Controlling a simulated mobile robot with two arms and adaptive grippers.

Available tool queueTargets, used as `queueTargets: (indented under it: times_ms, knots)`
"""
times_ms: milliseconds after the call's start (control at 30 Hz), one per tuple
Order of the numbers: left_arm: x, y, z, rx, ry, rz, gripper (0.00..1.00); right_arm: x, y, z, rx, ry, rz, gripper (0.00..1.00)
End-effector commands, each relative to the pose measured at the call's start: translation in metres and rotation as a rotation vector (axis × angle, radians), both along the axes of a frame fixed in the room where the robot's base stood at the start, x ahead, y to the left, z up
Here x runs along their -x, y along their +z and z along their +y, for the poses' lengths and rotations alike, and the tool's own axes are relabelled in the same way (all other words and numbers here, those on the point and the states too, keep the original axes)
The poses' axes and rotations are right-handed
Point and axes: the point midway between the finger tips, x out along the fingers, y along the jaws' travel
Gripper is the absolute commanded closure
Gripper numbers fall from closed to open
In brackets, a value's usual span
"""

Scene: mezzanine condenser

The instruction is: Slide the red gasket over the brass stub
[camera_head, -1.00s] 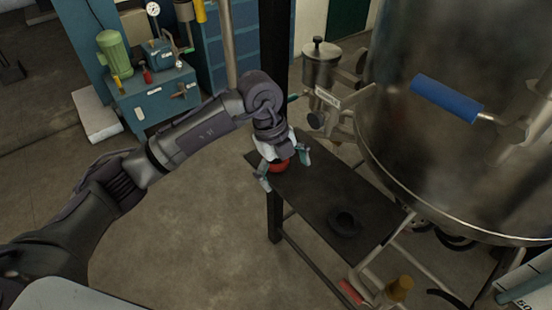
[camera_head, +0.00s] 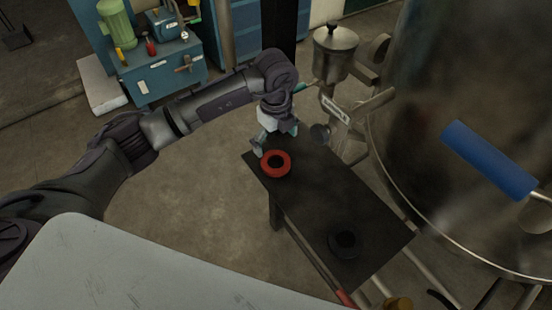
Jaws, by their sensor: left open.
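The red gasket (camera_head: 277,173) is a thick ring with a dark hole. It lies flat near the far left end of a dark bench top (camera_head: 315,200). My left gripper (camera_head: 273,140) is open and empty just behind and above the gasket; I cannot tell whether a fingertip touches it. A brass-coloured rounded piece (camera_head: 398,303) shows at the bottom edge, mostly cut off; I cannot tell whether it is the brass stub. My right gripper is not in view.
A black ring (camera_head: 345,254) lies on the near part of the bench. A large steel vessel (camera_head: 450,90) with a blue handle (camera_head: 488,160) stands close on the right. A small metal pot (camera_head: 335,52) with valve fittings stands behind the bench. The bench middle is clear.

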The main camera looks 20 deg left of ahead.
Motion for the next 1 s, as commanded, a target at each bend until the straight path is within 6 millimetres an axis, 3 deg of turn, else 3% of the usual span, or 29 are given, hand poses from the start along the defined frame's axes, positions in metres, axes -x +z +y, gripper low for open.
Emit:
queueTargets:
  times_ms: [167,467,633,900,1000]
  knots:
    - [0.0,-0.023,0.0,0.001,0.0,0.002,0.0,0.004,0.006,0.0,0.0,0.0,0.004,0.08]
    - [0.003,-0.051,0.001,-0.001,0.002,0.005,0.0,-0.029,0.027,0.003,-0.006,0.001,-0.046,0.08]
    - [0.002,-0.074,0.001,0.001,0.001,0.002,0.0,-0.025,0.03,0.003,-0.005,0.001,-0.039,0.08]
    - [0.002,-0.079,0.001,0.001,0.0,-0.001,0.0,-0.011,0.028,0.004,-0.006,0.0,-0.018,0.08]
    - [0.002,-0.079,0.001,0.001,0.0,-0.001,0.15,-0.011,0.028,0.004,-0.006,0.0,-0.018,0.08]
